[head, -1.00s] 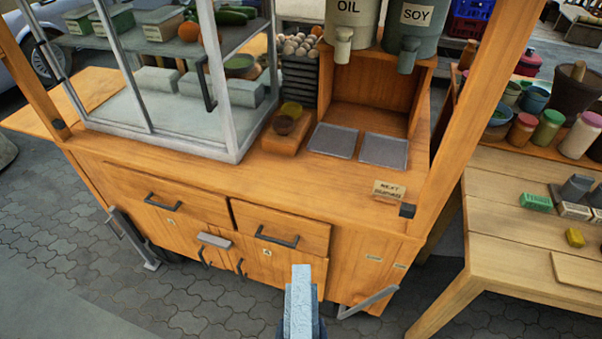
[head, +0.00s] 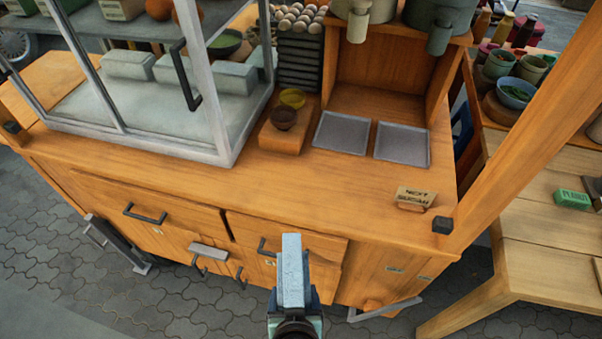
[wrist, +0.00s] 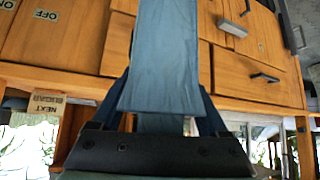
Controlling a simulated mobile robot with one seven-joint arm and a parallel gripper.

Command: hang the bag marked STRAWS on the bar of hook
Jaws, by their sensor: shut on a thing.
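My gripper (head: 294,298) is at the bottom middle of the head view, in front of the wooden cart. It is shut on a long, flat blue-grey thing (head: 292,262), which points away from me. The wrist view shows this thing large in the middle (wrist: 165,55), between the dark blue fingers. No word can be read on it, so I cannot tell whether it is the bag marked STRAWS. It covers part of the cart's right drawer front in the head view. I cannot make out a hook with a bar in either view.
The cart top (head: 330,180) carries a glass case (head: 185,135), two grey trays (head: 342,133) and a small sign (head: 415,195). Drawer handles (head: 146,215) stick out in front. A wooden side table (head: 550,245) stands at right. Paved ground shows below.

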